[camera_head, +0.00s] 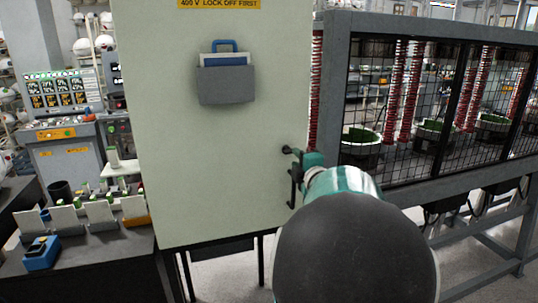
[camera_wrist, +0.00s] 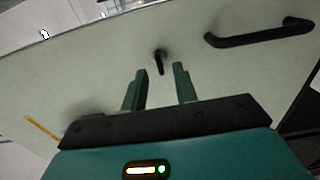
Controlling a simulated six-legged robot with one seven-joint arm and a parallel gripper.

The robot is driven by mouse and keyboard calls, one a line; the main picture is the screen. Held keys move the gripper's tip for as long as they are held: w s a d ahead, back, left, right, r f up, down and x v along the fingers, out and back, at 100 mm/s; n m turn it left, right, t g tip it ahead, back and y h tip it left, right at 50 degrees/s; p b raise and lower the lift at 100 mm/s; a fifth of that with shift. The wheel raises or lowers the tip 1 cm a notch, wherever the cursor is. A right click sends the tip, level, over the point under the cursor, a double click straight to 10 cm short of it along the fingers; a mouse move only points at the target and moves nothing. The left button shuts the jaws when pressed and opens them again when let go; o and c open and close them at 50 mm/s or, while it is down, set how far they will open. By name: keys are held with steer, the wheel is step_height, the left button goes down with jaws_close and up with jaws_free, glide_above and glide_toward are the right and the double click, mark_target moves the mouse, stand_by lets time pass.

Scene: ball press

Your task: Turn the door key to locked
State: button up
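The pale green cabinet door (camera_head: 220,150) fills the left middle of the head view and shows tilted in the wrist view (camera_wrist: 90,85). A small black door key (camera_wrist: 160,62) sticks out of the door in the wrist view, near a black bar handle (camera_wrist: 260,34). The handle also shows upright in the head view (camera_head: 294,188). My gripper (camera_wrist: 160,78) is open, its two green fingers apart with the key just past and between their tips. In the head view my gripper (camera_head: 311,160) is at the door's right edge, partly hidden by my arm.
A wire-mesh cage (camera_head: 440,110) with red springs and dark tubs stands right of the door. A grey document holder (camera_head: 226,85) hangs on the door. A dark bench (camera_head: 90,250) with cards and a blue device (camera_head: 40,253) is at left.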

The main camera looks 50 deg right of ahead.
mark_target(290, 153)
steer(key=shift+x, duration=2.3)
steer(key=shift+w+a, duration=0.1)
steer(key=shift+a, duration=0.1)
jaws_close()
